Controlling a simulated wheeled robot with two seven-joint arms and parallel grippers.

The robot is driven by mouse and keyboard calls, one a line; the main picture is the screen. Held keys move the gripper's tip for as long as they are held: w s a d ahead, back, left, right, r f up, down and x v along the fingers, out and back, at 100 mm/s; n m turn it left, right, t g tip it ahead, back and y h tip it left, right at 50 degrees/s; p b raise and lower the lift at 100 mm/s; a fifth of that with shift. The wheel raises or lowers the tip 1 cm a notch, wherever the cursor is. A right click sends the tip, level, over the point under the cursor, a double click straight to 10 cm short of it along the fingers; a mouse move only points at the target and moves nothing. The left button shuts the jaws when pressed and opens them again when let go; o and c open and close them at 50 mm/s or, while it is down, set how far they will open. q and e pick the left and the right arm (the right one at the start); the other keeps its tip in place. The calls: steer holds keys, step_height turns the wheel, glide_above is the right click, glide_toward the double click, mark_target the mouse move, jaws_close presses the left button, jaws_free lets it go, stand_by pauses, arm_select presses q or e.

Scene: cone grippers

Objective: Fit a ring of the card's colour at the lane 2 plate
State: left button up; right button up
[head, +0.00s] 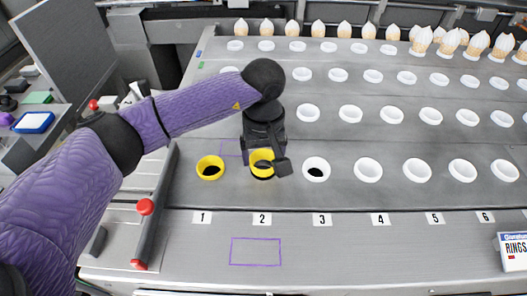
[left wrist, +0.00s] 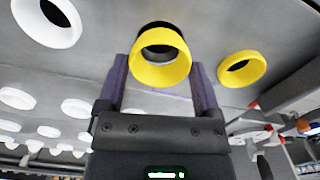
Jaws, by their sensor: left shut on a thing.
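My left gripper (head: 265,163) is over the front row at the lane 2 label (head: 262,219), shut on a yellow ring (head: 258,156). In the left wrist view the held yellow ring (left wrist: 160,70) sits between the two purple fingers. The dark lane 2 opening (left wrist: 155,27) shows partly behind it; ring and opening do not look lined up in that view. I cannot tell whether they touch. Another yellow ring (head: 210,168) is in the lane 1 plate. The card (head: 512,251) at the right edge reads RINGS and bears a small red mark. My right gripper is not in view.
White rings (head: 368,170) fill the front row from lane 3 rightward, with more rows behind. Cones (head: 422,40) stand along the back. A red-ended bar (head: 146,207) lies left of lane 1. A purple outlined rectangle (head: 255,251) marks bare surface in front of lane 2.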

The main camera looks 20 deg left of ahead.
arm_select(q)
steer(key=shift+b, duration=0.3)
stand_by(0.5)
steer(key=shift+f, duration=0.2)
steer(key=shift+f+b, duration=0.35)
steer(key=shift+b, duration=0.05)
steer(key=shift+f+b, duration=0.65)
steer(key=shift+f, duration=0.1)
steer(key=o, duration=0.7)
